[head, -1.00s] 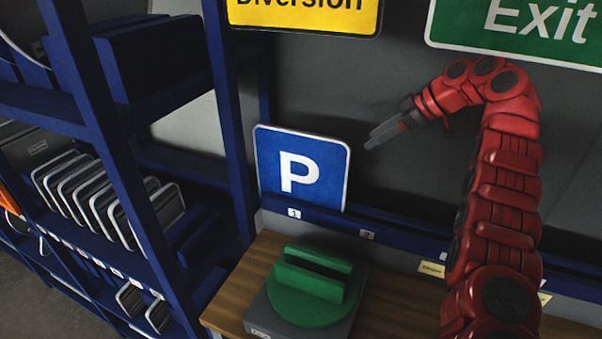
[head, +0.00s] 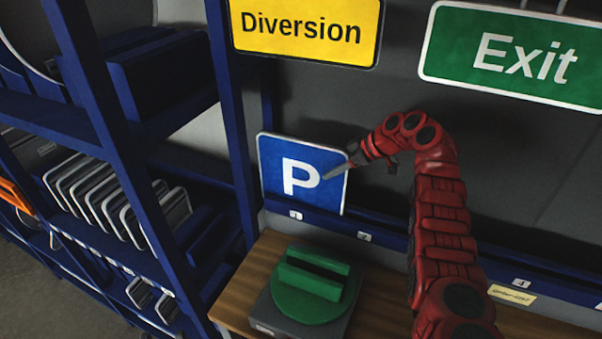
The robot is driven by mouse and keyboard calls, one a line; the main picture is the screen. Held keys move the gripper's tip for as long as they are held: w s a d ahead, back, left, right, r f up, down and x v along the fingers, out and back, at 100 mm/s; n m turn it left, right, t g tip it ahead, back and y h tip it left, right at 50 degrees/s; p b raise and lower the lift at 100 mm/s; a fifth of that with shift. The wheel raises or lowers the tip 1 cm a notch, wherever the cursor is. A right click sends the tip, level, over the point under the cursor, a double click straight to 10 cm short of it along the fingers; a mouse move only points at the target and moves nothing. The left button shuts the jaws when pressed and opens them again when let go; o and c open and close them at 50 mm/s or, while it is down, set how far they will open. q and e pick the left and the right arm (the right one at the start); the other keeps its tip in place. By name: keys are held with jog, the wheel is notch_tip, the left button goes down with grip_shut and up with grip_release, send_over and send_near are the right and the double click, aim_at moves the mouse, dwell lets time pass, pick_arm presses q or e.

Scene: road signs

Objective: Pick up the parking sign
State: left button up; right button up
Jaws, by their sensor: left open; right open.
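The parking sign (head: 285,180) is a blue square plate with a white P and a white border. It stands upright in a blue rail, in the slot labelled 1, against the dark back panel. My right gripper (head: 328,176) is open, and its fingers overlap the right side of the sign in the head view, next to the P. I cannot tell whether the fingers touch the sign or straddle its edge. My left gripper is not in view.
A green slotted holder (head: 310,287) on a grey base stands on the wooden bench (head: 238,290) below the sign. A yellow Diversion sign (head: 305,30) and a green Exit sign (head: 522,55) hang above. A blue shelf rack (head: 110,150) with stacked plates stands left.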

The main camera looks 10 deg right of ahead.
jog(key=shift+w+a+f, duration=0.15)
jog(key=shift+a+f, duration=0.05)
grip_shut()
jog(key=shift+r, duration=0.1)
dwell(1.2)
